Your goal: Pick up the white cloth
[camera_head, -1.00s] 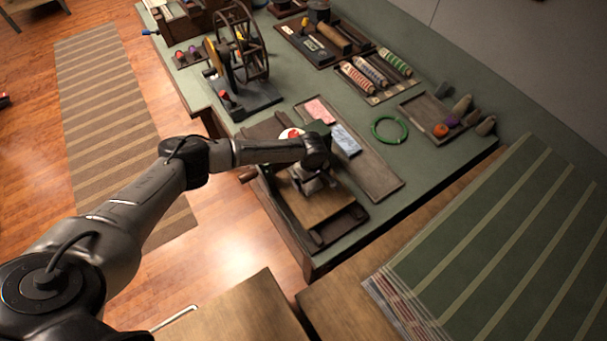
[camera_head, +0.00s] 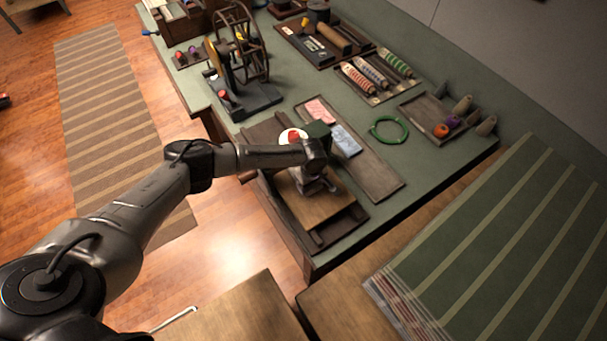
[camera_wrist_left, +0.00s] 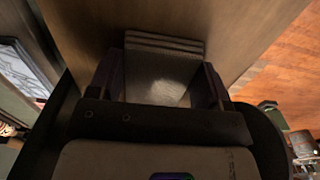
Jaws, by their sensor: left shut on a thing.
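My left gripper (camera_head: 316,184) is low over a brown wooden board at the near end of the green-topped table. In the left wrist view, the left gripper (camera_wrist_left: 160,82) has its two dark fingers on either side of a folded, greyish-white cloth (camera_wrist_left: 163,72) and is shut on it. The cloth's layered edge shows beyond the fingers. In the head view the hand and wrist mostly hide the cloth. I cannot tell whether it touches the board. My right gripper is in neither view.
A pink folded cloth (camera_head: 320,110) and a blue one (camera_head: 346,140) lie on a long tray beside my wrist. A green ring (camera_head: 389,130) lies to the right. A wooden wheel device (camera_head: 240,60) stands farther back. Green striped fabric (camera_head: 500,250) is at the near right.

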